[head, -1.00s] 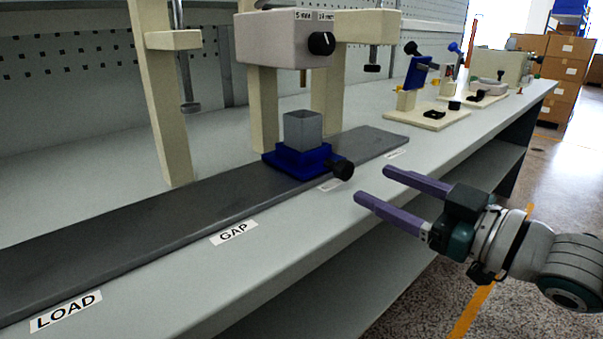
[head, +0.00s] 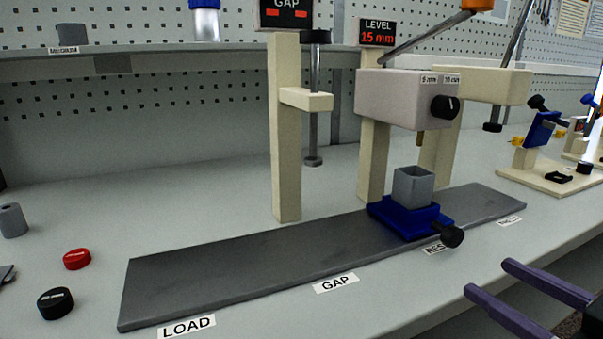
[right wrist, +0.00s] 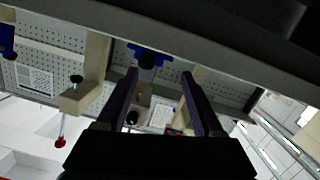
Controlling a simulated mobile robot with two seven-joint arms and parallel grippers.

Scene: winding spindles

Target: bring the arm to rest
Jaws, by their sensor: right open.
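My right gripper (head: 508,289) is at the lower right of the head view, in front of the bench edge. Its two purple fingers are apart with nothing between them. In the right wrist view the two fingers (right wrist: 160,95) also stand apart, and the picture appears upside down. The blue carriage (head: 405,217) sits on the dark grey rail, holding a grey square cup (head: 412,186), with a black knob (head: 452,236) at its front. The gripper is clear of the carriage.
The dark rail (head: 240,263) runs past LOAD and GAP labels. Cream posts (head: 286,140) and a grey box with a dial (head: 400,95) rise behind it. A red cap (head: 77,259), a black cap (head: 55,303) and a grey cylinder (head: 12,220) stand at left.

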